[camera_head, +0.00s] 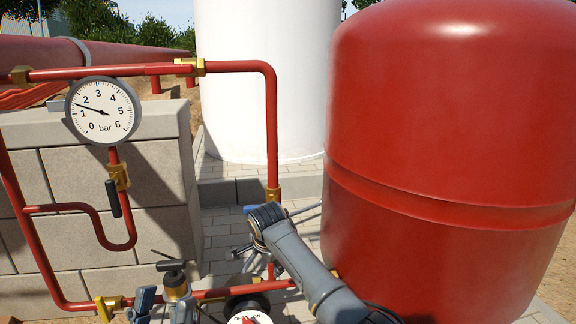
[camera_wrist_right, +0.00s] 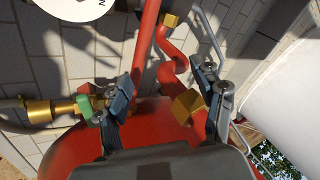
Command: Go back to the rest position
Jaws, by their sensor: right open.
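My left gripper (camera_head: 164,306) is at the bottom left of the head view. Its two blue-grey fingers stand apart, in front of a brass valve (camera_head: 176,286) with a dark handle, and I see nothing held. My right arm reaches in from the lower right of the head view, in front of the red tank. Its wrist partly hides the right gripper there. In the right wrist view the right gripper (camera_wrist_right: 166,92) is open. A red pipe and a brass fitting (camera_wrist_right: 188,104) show in the gap between its fingers; I cannot tell any contact.
A pressure gauge (camera_head: 103,111) reads between 1 and 2 bar. Red pipes (camera_head: 273,130) frame the area before a block wall (camera_head: 85,178). The large red tank (camera_head: 445,110) stands right. A white tank (camera_head: 265,80) stands behind. A white dial (camera_head: 250,318) is at the bottom.

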